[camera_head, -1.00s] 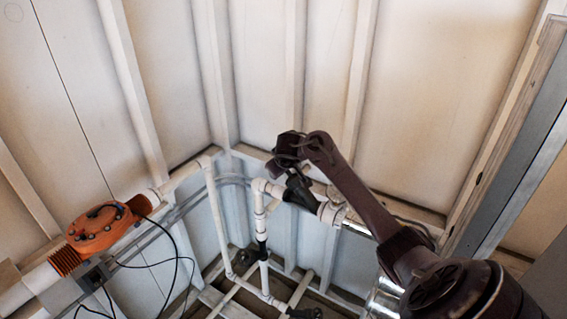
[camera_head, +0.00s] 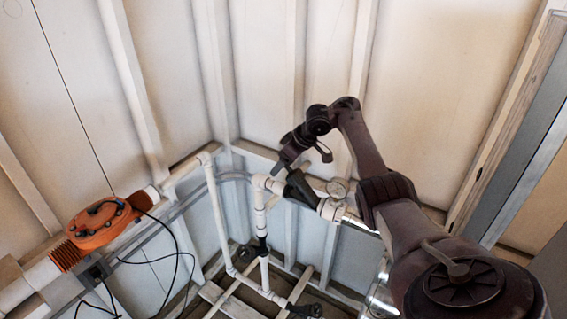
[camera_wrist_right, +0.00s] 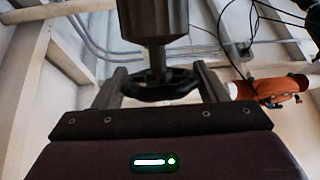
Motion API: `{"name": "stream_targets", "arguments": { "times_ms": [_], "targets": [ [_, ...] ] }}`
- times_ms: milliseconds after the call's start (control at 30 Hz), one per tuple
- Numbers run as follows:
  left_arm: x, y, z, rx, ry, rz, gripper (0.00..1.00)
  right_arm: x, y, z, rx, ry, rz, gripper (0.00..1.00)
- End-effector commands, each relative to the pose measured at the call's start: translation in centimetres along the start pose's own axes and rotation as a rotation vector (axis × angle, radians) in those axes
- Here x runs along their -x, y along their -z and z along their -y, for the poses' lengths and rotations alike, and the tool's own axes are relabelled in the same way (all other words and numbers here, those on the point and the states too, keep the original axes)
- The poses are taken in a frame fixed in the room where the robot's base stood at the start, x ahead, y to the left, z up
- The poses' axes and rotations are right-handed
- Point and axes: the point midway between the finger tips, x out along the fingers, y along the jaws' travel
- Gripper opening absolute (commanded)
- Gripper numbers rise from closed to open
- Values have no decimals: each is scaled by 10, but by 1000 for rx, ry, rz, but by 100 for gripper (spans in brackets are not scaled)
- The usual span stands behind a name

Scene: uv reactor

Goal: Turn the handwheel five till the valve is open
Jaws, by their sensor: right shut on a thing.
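The handwheel (camera_wrist_right: 165,86) is a dark wheel under a grey valve stem and body in the right wrist view. My right gripper (camera_wrist_right: 160,92) has one finger on each side of it and is shut on its rim. In the head view my right gripper (camera_head: 281,167) reaches down to the black valve body (camera_head: 300,190) on the white pipe; the wheel itself is hidden there by the gripper. Whether the valve is open cannot be told. My left gripper is not in view.
White pipes (camera_head: 220,220) stand in the corner, with another black valve (camera_head: 262,247) lower down. An orange reactor part (camera_head: 100,222) with hanging black cables is at the left. Ribbed walls close in behind.

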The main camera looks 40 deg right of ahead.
Motion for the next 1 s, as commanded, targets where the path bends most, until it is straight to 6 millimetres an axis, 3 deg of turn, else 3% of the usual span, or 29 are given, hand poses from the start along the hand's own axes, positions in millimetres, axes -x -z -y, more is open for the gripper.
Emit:
{"name": "stream_targets", "arguments": {
  "times_ms": [600,633,767,1000],
  "targets": [
    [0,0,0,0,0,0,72,-2,-2,2,12,33,8,43],
    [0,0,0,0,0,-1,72,-2,-3,2,12,33,8,67],
    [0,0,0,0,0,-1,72,-2,-2,1,11,32,6,84],
    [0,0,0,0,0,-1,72,-1,-1,0,9,30,3,86]
  ]
}}
